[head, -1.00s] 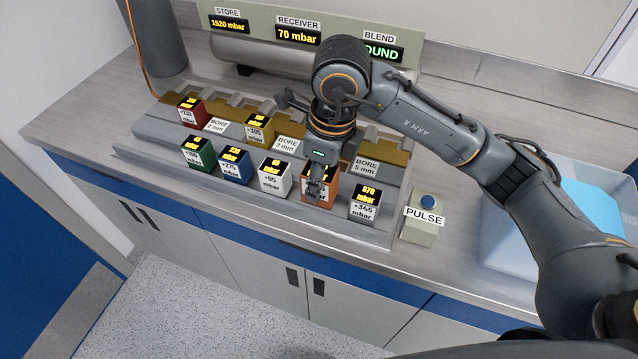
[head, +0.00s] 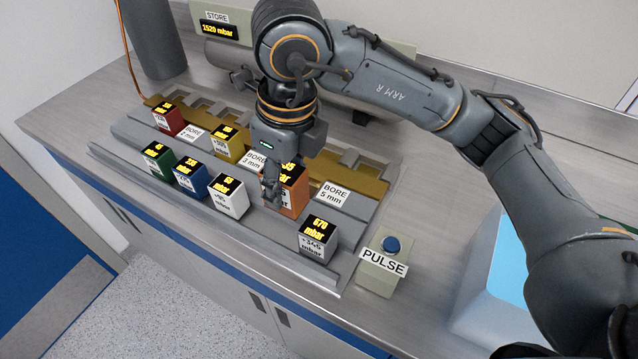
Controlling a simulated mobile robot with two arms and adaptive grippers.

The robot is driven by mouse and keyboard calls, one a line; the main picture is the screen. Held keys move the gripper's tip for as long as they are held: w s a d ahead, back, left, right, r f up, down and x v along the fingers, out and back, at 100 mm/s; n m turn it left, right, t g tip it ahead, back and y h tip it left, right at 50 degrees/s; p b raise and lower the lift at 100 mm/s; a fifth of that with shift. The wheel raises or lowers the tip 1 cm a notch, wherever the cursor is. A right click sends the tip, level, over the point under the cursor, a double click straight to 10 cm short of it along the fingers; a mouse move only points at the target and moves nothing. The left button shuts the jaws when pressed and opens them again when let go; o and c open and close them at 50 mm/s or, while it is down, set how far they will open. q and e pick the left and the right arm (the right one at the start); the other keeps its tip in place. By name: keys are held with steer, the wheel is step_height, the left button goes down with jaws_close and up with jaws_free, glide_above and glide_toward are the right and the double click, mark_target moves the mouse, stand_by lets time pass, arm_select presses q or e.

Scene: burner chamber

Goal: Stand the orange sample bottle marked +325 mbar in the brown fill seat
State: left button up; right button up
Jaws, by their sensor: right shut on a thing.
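The orange bottle (head: 293,194) is held by my right gripper (head: 271,188), which is shut on it from above and hides its left part and much of its label. The bottle looks raised over the grey rack, near the BORE 5 mm label; its exact height is hard to tell. A brown-gold notched strip (head: 352,183) runs along the back of the rack, behind the bottle and partly covered by my right arm. I cannot tell which part of it is the fill seat. My left gripper is out of view.
Green (head: 158,159), blue (head: 189,178), white (head: 226,195) and grey (head: 317,239) bottles stand in the front row. Red (head: 168,119) and yellow (head: 229,143) bottles stand further back. A PULSE button box (head: 382,266) stands right of the rack.

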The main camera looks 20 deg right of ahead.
steer(key=shift+w+d, duration=0.2)
steer(key=shift+w, duration=0.25)
steer(key=shift+w+f+p, duration=0.2)
steer(key=shift+w+p, duration=0.15)
steer(key=shift+w, duration=0.15)
steer(key=w+d+f+p, duration=0.1)
steer(key=w+f+p, duration=0.1)
steer(key=w+f, duration=0.1)
steer(key=w+d+f+p, duration=0.2)
steer(key=w+f, duration=0.2)
steer(key=f, duration=0.1)
steer(key=w+d+f+p, duration=0.1)
steer(key=w+f+p, duration=0.1)
steer(key=w+f, duration=0.2)
steer(key=shift+d, duration=0.3)
steer(key=shift+f, duration=0.2)
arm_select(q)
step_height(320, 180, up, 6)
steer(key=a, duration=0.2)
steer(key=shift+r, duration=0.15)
